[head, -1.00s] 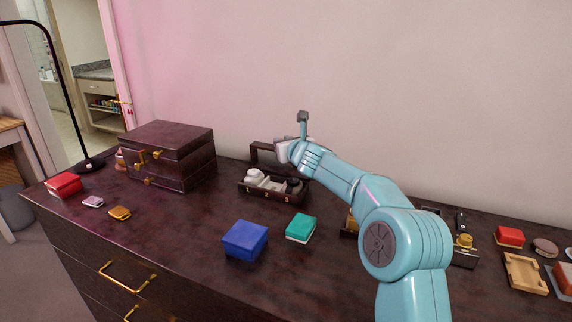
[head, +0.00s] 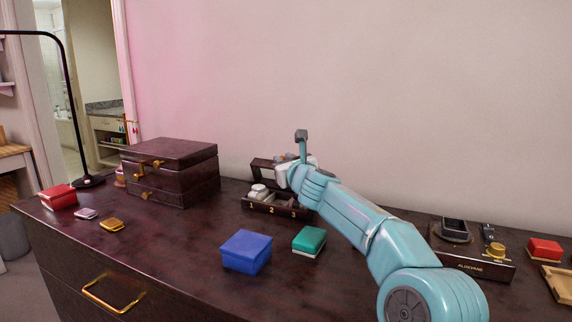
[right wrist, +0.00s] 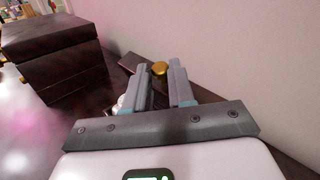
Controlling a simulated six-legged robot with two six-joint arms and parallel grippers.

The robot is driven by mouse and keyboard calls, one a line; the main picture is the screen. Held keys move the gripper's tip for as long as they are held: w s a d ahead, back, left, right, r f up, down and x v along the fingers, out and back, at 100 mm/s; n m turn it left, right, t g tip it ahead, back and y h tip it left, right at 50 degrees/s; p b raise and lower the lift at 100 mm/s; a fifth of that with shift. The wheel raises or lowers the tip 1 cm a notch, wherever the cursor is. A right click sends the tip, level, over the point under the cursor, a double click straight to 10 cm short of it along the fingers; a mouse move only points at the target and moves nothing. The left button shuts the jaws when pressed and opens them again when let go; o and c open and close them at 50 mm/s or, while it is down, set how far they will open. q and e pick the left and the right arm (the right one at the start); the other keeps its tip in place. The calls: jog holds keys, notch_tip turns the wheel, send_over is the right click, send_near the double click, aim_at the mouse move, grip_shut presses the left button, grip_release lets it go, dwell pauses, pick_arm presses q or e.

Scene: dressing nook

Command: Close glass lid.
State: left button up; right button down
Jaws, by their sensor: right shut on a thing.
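A low dark case (head: 271,208) with numbered compartments sits near the wall, with white items in its left part. Its dark-framed lid (head: 262,175) stands raised at the back, partly hidden by my arm. My right gripper (head: 284,159) is at the lid's upper edge, its fingertips hard to make out in the head view. In the right wrist view, a gold round knob (right wrist: 160,68) shows between the two fingers, on a dark bar like the lid's frame. The gripper is shut on it. My left gripper is not in view.
A dark stacked chest (head: 170,175) stands left of the case. Blue (head: 246,250) and teal (head: 309,240) boxes lie in front. A dark case with a gold knob (head: 470,262) stands at the right. A red box (head: 58,196) and black lamp are at the left.

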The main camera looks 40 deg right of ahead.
jog(key=shift+a+f, duration=0.15)
jog(key=shift+f, duration=0.15)
jog(key=c, duration=1)
grip_release()
jog(key=shift+w, duration=0.1)
jog(key=shift+r, duration=0.15)
